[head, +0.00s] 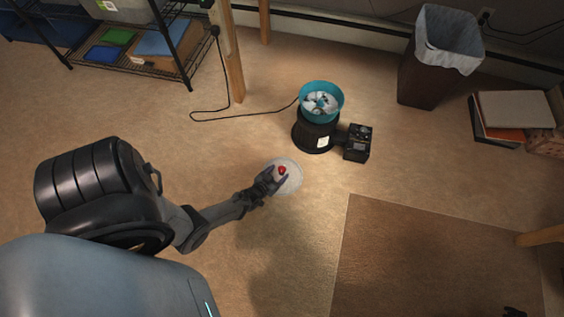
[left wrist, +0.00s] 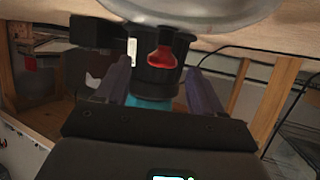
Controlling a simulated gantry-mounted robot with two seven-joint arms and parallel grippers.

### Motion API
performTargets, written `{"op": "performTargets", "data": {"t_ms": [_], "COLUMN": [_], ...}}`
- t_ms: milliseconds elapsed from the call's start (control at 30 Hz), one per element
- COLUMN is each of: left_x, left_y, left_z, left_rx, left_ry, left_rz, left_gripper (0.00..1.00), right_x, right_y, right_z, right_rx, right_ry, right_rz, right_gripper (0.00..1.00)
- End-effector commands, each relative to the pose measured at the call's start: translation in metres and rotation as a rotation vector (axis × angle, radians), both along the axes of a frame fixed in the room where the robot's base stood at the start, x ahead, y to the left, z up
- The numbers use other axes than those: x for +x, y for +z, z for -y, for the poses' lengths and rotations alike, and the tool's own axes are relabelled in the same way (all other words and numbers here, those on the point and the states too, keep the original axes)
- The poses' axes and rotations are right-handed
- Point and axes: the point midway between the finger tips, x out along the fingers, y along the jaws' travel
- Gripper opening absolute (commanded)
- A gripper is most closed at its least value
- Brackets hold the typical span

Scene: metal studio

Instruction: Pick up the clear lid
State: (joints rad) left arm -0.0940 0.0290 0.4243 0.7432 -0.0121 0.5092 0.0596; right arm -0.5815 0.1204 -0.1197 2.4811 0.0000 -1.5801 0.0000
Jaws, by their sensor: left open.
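The clear lid (head: 293,181) is a round, see-through disc with a red knob (head: 282,170), low over or on the tan floor in the head view. In the left wrist view the lid's rounded edge (left wrist: 205,10) crosses the top and the red knob (left wrist: 162,57) hangs into the picture. My left gripper (head: 273,178) is at the lid, its fingers open. In the left wrist view the knob shows between the two fingers; I cannot tell whether they touch it. A small dark piece at the bottom right edge may be my right gripper (head: 514,312); its fingers are not clear.
A black machine (head: 313,136) with a teal bowl (head: 321,89) stands just beyond the lid, its cord running left. A bin (head: 428,75), stacked books (head: 513,112) and a wire shelf (head: 125,63) stand farther back. A brown rug (head: 430,255) lies front right.

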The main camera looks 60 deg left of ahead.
Motion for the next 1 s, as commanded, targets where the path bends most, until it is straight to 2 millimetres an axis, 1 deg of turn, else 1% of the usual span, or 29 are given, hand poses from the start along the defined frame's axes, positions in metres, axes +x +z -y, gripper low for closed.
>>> {"op": "performTargets", "data": {"t_ms": [33,167,267,500,600,867,967,1000], "left_x": [0.003,0.007,0.013,0.037,0.045,0.048,0.048,0.047], "left_y": [-0.003,-0.004,-0.008,-0.022,-0.024,-0.022,-0.022,-0.022], "left_z": [-0.002,-0.004,-0.007,-0.019,-0.023,-0.024,-0.024,-0.024], "left_rx": [0.000,0.000,0.000,0.000,0.000,0.000,0.000,0.000], "left_ry": [0.000,0.000,0.000,0.000,0.000,0.000,0.000,0.000], "left_rz": [0.000,0.000,0.001,0.001,0.001,-0.001,-0.001,-0.001], "left_gripper": [0.68,0.68,0.68,0.68,0.68,0.68,0.56,0.49], "right_x": [0.000,0.000,0.001,0.001,0.000,0.001,0.001,0.001], "right_y": [-0.004,-0.007,-0.014,-0.038,-0.044,-0.043,-0.043,-0.043], "right_z": [0.000,0.000,0.000,0.000,0.000,0.000,0.000,0.000], "right_rx": [0.000,0.000,0.000,0.000,0.000,0.000,0.000,0.000], "right_ry": [0.000,0.000,0.001,0.001,0.001,0.001,0.001,0.001], "right_rz": [0.000,0.000,0.001,0.001,0.000,0.000,0.001,0.000], "right_gripper": [0.43,0.43,0.43,0.43,0.43,0.43,0.43,0.43]}}
